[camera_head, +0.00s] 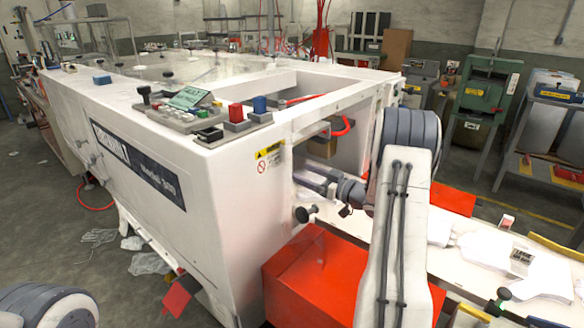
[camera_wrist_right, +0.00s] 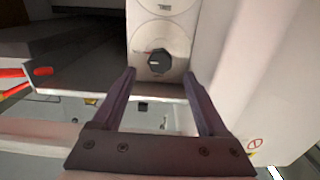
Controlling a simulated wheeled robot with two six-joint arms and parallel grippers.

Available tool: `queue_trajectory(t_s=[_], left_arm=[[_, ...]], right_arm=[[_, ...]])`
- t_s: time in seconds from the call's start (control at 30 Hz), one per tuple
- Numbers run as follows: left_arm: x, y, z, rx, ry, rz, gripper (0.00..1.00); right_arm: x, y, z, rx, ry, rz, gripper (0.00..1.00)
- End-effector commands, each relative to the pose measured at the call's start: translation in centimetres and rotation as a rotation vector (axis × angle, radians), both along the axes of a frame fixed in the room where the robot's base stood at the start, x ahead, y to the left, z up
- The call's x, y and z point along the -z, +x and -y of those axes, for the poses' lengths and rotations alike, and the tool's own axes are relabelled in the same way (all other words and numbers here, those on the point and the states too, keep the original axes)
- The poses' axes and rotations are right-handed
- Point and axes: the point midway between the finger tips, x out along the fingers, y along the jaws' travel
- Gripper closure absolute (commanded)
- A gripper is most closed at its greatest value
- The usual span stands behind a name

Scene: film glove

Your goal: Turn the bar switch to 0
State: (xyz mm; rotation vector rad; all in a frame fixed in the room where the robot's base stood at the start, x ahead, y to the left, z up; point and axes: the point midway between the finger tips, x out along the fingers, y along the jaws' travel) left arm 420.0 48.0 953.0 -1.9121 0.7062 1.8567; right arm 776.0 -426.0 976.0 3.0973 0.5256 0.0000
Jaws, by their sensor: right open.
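The bar switch is a dark round knob (camera_wrist_right: 159,62) with a raised bar, on a pale panel in the right wrist view. A pale mark shows near it, but the position it points to is too small to read. My right gripper (camera_wrist_right: 159,76) is open and empty, its two fingertips to the left and right of the knob in the picture. Contact with the knob cannot be made out. In the head view my right gripper (camera_head: 312,180) reaches into the opening at the end of the white machine (camera_head: 235,195). The switch is hidden there. My left gripper is out of view.
The machine's walls frame the opening closely around my right gripper. A black knob (camera_head: 306,213) sticks out below it. A red box (camera_head: 305,268) stands beneath my right arm, and a white table (camera_head: 465,250) with pale gloves lies to the right.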

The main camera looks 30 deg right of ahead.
Motion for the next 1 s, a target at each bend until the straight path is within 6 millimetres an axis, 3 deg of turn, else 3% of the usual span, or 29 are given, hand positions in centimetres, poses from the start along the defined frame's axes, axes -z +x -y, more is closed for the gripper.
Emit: queue_trajectory(t_s=[0.1,0.3,0.63,0.67,0.83,1.0], left_arm=[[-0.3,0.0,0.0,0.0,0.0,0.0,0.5],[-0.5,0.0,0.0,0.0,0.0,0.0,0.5],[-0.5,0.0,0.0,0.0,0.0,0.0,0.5],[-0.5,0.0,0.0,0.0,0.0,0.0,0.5],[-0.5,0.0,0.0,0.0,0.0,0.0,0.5],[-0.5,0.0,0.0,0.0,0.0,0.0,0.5]], right_arm=[[-0.1,2.0,-0.8,-0.003,0.0,0.0,0.24],[0.0,3.9,-1.4,0.001,0.0,0.0,0.24],[0.0,4.2,-1.5,0.001,0.0,0.0,0.24],[0.0,4.2,-1.5,0.001,0.0,0.0,0.31],[0.0,4.2,-1.5,0.001,0.0,0.0,0.96],[0.0,4.2,-1.5,0.001,-0.003,0.001,1.0]])
